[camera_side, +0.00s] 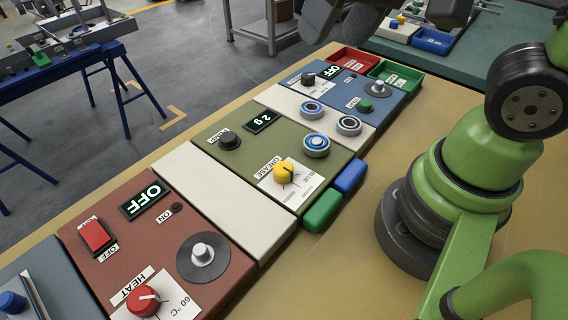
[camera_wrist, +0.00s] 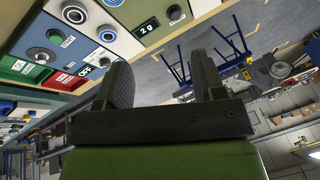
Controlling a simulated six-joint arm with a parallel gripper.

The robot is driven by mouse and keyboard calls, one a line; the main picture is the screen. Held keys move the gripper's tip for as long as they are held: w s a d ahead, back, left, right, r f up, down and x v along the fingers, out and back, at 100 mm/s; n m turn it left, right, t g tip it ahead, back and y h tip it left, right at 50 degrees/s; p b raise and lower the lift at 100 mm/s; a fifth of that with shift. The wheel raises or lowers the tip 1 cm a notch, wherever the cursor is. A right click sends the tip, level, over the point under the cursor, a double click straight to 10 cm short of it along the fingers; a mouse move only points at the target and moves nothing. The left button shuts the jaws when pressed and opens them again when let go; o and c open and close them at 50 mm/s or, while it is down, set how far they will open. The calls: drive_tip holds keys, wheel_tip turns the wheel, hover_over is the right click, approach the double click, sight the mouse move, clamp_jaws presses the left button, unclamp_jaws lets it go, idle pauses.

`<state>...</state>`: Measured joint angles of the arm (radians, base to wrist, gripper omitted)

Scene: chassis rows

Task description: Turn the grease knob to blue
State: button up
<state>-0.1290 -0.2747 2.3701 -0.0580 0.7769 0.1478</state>
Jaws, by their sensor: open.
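The yellow grease knob (camera_side: 284,172) sits on a white dial card (camera_side: 295,185) on the olive panel (camera_side: 232,165), in the side view. A dark pointer mark shows on the knob; the card's lettering is too small to read surely. The panel's display (camera_side: 262,121) reads 2 g and also shows in the wrist view (camera_wrist: 149,26). My gripper (camera_wrist: 163,80) is open and empty, its two dark fingers apart. In the side view, dark gripper parts show at the top edge, beyond the panels and away from the knob. The grease knob is not visible in the wrist view.
A black pump knob (camera_side: 230,141) and blue-ringed parts (camera_side: 316,146) stand near the grease knob. Green (camera_side: 323,211) and blue (camera_side: 350,176) blocks lie along the panel's right edge. The red-brown heat panel (camera_side: 135,215) lies nearer the camera. Red (camera_side: 354,60) and green (camera_side: 394,76) trays stand behind.

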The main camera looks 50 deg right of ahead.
sight(284, 168)
drive_tip(key=w+a+f+g, duration=0.1)
drive_tip(key=f, duration=0.6)
drive_tip(key=w+a+f+n+g+h, duration=0.1)
drive_tip(key=w+f, duration=0.1)
drive_tip(key=f, duration=0.6)
drive_tip(key=w+a+f+g, duration=0.1)
drive_tip(key=a+f+g, duration=0.1)
drive_tip(key=f, duration=0.6)
drive_tip(key=shift+w+a+f+h, duration=0.1)
drive_tip(key=shift+w+f+h, duration=0.1)
drive_tip(key=shift+h, duration=0.1)
drive_tip(key=c, duration=0.9)
